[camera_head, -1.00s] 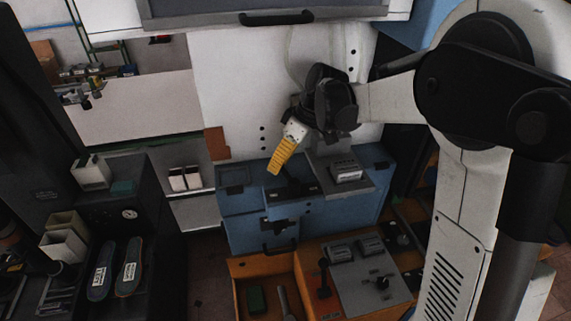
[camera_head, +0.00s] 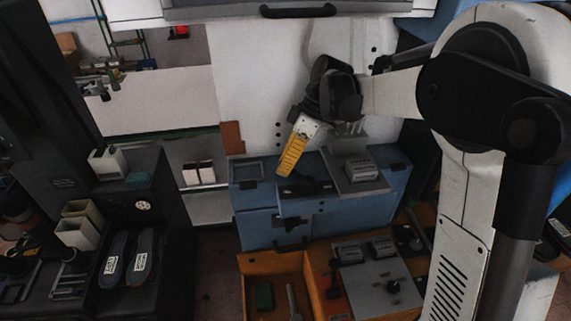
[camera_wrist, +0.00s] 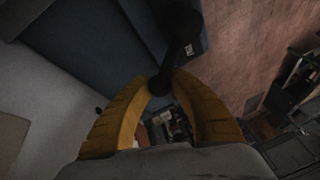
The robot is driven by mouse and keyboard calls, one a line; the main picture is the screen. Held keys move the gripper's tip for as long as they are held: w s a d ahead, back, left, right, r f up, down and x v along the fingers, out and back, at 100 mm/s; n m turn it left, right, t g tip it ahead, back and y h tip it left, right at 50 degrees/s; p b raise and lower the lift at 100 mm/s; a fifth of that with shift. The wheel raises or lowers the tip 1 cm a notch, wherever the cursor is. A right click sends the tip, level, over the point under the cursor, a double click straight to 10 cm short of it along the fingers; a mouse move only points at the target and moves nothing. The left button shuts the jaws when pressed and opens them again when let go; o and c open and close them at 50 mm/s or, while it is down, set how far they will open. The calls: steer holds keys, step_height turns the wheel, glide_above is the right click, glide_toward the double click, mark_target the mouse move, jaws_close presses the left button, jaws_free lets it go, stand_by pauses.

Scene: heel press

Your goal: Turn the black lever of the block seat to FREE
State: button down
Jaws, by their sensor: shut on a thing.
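The block seat is the blue unit (camera_head: 262,228) in the middle of the head view, with dark fittings on its top and front. My gripper (camera_head: 285,173) has yellow ribbed fingers and points down at the near left part of its top. In the wrist view, the black lever (camera_wrist: 182,42) runs down from the upper right along the blue body. Its round dark end sits between the yellow fingertips of my gripper (camera_wrist: 163,82), which are closed on it. A small white marking (camera_wrist: 189,50) shows beside the lever, too small to read. The lever is not clearly seen in the head view.
A grey device (camera_head: 360,172) stands on the seat's right side. An orange tray (camera_head: 252,262) and a grey panel with knobs (camera_head: 372,290) lie in front. A dark bench (camera_head: 150,212) with two insoles stands at left. Open floor (camera_head: 213,262) shows between.

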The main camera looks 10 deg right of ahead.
steer(key=c, duration=1.1)
jaws_free()
steer(key=shift+s, duration=0.1)
steer(key=shift+r, duration=0.1)
steer(key=v, duration=0.7)
steer(key=shift+r, duration=0.2)
steer(key=shift+f, duration=0.1)
